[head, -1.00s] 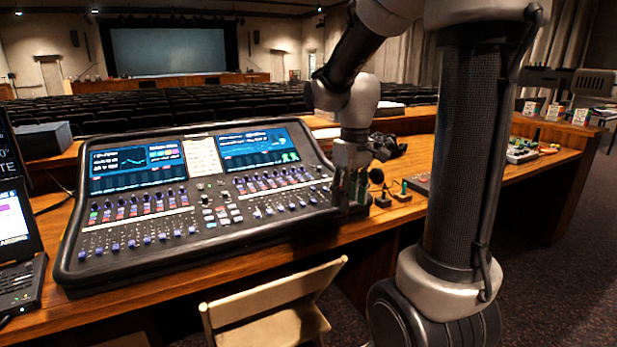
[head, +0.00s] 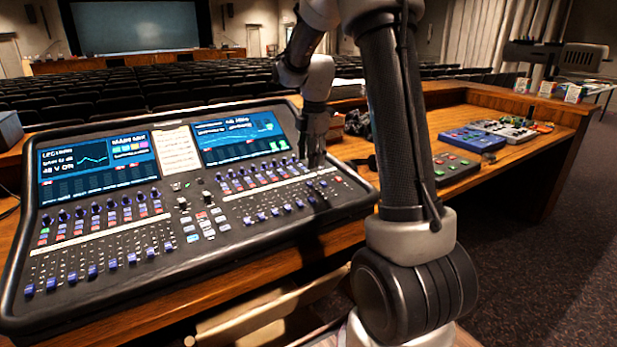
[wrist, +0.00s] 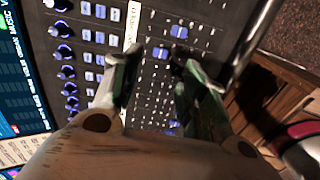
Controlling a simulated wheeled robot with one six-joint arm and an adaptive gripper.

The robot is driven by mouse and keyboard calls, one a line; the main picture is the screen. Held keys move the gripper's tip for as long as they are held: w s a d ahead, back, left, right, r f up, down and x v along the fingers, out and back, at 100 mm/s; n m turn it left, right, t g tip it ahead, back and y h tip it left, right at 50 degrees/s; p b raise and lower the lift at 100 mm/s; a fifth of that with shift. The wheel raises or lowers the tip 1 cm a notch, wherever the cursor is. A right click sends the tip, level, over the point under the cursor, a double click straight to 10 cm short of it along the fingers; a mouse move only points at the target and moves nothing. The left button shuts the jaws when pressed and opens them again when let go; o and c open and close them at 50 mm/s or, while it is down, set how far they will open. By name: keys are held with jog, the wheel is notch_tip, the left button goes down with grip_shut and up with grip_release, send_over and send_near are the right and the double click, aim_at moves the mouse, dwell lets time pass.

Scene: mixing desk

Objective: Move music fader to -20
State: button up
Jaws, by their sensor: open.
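The mixing desk (head: 130,290) stands on the wooden counter, with blue-capped faders along its front in two banks. My gripper (head: 314,160) is over the right end of the desk, near the right bank. A blue fader cap (wrist: 179,31) shows just beyond the fingertips. Another blue cap (wrist: 172,128) is partly hidden between the fingers. I cannot read which fader is the music one.
Two lit screens (head: 95,160) are at the back of the desk. A green-buttoned box (head: 455,168) and a blue pedal-like box (head: 472,140) lie on the counter to the right. A wooden chair (head: 265,318) stands in front of the desk.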

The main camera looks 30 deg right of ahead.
aim_at(309, 183)
jog(key=shift+f+n, duration=0.3)
jog(key=shift+f, duration=0.15)
jog(key=f, duration=0.7)
jog(key=shift+w, duration=0.4)
grip_shut()
